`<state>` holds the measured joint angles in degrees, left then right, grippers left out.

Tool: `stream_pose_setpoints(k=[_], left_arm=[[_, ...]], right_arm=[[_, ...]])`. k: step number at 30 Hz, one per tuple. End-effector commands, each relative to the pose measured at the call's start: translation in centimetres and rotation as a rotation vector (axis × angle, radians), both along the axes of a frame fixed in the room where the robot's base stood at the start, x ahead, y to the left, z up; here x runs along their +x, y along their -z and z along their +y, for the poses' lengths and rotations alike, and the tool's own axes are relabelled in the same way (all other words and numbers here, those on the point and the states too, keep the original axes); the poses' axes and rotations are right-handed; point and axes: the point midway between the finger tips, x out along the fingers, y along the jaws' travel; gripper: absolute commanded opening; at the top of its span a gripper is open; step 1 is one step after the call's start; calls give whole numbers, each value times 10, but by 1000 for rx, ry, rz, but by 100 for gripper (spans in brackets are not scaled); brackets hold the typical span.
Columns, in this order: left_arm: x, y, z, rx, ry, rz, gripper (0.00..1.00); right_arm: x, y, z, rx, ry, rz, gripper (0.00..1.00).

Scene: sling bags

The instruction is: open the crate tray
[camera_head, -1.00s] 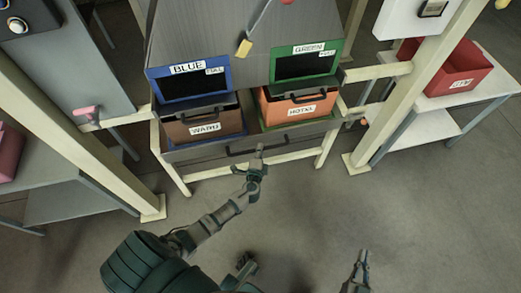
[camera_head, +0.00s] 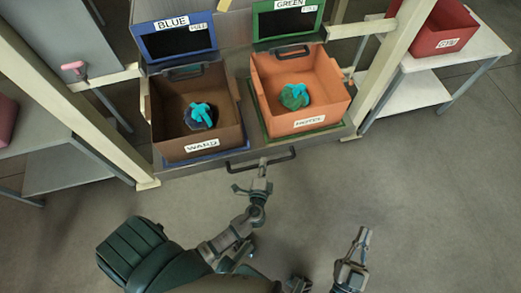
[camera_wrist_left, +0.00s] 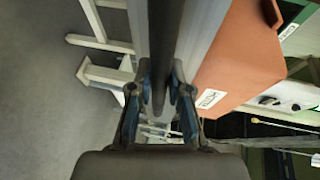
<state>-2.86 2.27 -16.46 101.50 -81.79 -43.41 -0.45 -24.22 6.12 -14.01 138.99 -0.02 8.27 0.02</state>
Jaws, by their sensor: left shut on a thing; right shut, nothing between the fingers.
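The grey crate tray (camera_head: 207,167) is pulled out from below the blue and green labelled fronts. It carries a brown WARD crate (camera_head: 170,145) and an orange HOTEL crate (camera_head: 290,122). Its dark bar handle (camera_head: 285,157) runs along the front. My left gripper (camera_head: 263,165) is shut on this handle, near its middle. In the left wrist view the handle bar (camera_wrist_left: 166,40) runs between the fingers (camera_wrist_left: 158,90). My right gripper (camera_head: 365,236) is shut and empty, over the floor at lower right, apart from the tray.
Each crate holds a turquoise-topped bundle, one in the brown crate (camera_head: 200,115) and one in the orange crate (camera_head: 294,96). Cream posts stand on both sides. A white side table (camera_head: 470,55) with a red bin (camera_head: 440,28) is at right. The floor in front is clear.

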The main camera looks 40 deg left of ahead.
Motion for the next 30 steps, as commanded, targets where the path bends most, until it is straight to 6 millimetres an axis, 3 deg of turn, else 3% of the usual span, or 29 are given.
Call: stream_pose_setpoints(k=[1,9,23,24,27,30], left_arm=[[-10,9,-5,-3,-4,17,0],[-26,9,-26,-6,0,16,0],[-29,9,-30,-4,0,17,0],[-29,9,-30,-4,0,17,22],[-28,8,-30,-3,1,15,43],[-28,6,-30,-2,1,11,43]], right_arm=[[-1,1,0,5,0,-13,0],[-4,-9,1,24,1,-79,0],[-5,-10,0,30,2,-90,0],[-5,-10,0,30,2,-90,0],[-5,-10,-1,30,2,-90,0],[-5,-10,0,29,2,-90,0]])
